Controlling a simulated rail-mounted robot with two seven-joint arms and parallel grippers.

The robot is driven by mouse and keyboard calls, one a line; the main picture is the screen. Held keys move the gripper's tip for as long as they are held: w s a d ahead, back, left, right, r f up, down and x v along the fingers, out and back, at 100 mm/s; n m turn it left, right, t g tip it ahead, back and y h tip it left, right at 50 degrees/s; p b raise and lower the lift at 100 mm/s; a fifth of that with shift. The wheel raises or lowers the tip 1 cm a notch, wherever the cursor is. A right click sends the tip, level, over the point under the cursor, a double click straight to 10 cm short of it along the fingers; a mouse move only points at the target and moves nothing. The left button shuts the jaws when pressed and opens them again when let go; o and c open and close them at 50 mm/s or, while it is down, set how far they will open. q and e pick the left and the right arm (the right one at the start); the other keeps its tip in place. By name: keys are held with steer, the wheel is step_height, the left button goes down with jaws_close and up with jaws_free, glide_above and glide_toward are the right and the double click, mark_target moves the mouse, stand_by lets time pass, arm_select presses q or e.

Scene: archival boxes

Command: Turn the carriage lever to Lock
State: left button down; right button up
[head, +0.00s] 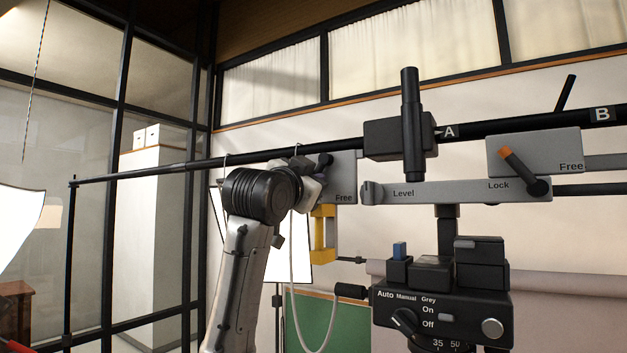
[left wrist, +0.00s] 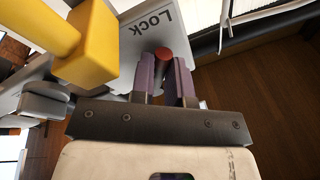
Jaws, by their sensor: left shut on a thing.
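A grey lever plate (head: 344,175) marked Free hangs on the black rail in the head view. The same plate (left wrist: 130,45), marked LOCK, shows in the left wrist view. My left gripper (head: 316,172) is at this plate. In the left wrist view its purple fingers (left wrist: 165,75) are shut on a red-tipped lever (left wrist: 163,53). In the head view a dark pivot (head: 326,160) shows and my gripper hides most of the lever. The exact lever angle is hard to tell. My right gripper is not in view.
A yellow handle (head: 323,235) hangs below the plate, close beside my left gripper in the wrist view (left wrist: 95,45). To the right are a second plate (head: 545,148) with an orange-tipped lever (head: 518,168), a Level bar (head: 440,192) and a black control box (head: 440,310).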

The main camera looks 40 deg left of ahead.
arm_select(q)
steer(key=shift+s+r+m, duration=0.1)
steer(key=shift+r+m, duration=0.05)
steer(key=shift+m, duration=0.35)
steer(key=c, duration=1.4)
jaws_free()
steer(key=shift+a, duration=0.1)
steer(key=b+v, duration=0.6)
steer(key=v, duration=0.7)
steer(key=shift+s, duration=0.4)
